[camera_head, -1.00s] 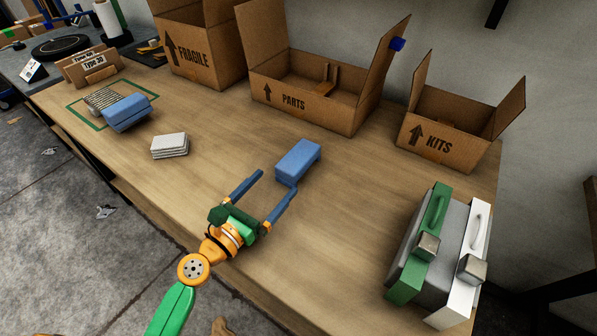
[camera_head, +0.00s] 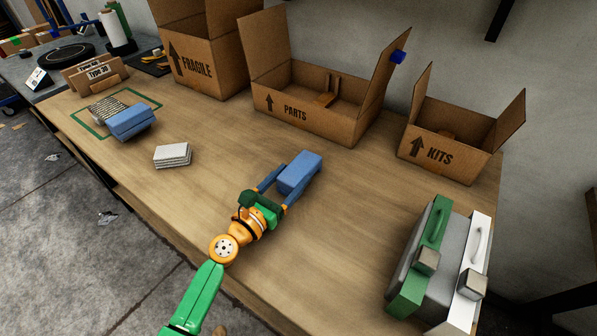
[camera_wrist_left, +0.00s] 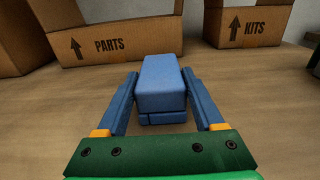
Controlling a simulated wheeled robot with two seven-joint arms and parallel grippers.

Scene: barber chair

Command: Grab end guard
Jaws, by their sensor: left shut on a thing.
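A blue block (camera_head: 301,168), which looks like the end guard, rests on the wooden table in front of the PARTS box. My left gripper (camera_head: 290,184) is shut on this block, with one blue finger along each side of its near part. In the left wrist view the block (camera_wrist_left: 161,84) sits between the fingers (camera_wrist_left: 163,100), and its far end reaches beyond them. A similar blue block (camera_head: 130,121) lies at the left by a green outlined square. My right gripper is not in view.
Open cardboard boxes marked FRAGILE (camera_head: 205,68), PARTS (camera_head: 310,117) and KITS (camera_head: 440,154) stand along the back. A small white stack (camera_head: 172,155) lies left of the gripper. A grey case with green and white ends (camera_head: 425,262) stands at the right. The table between is clear.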

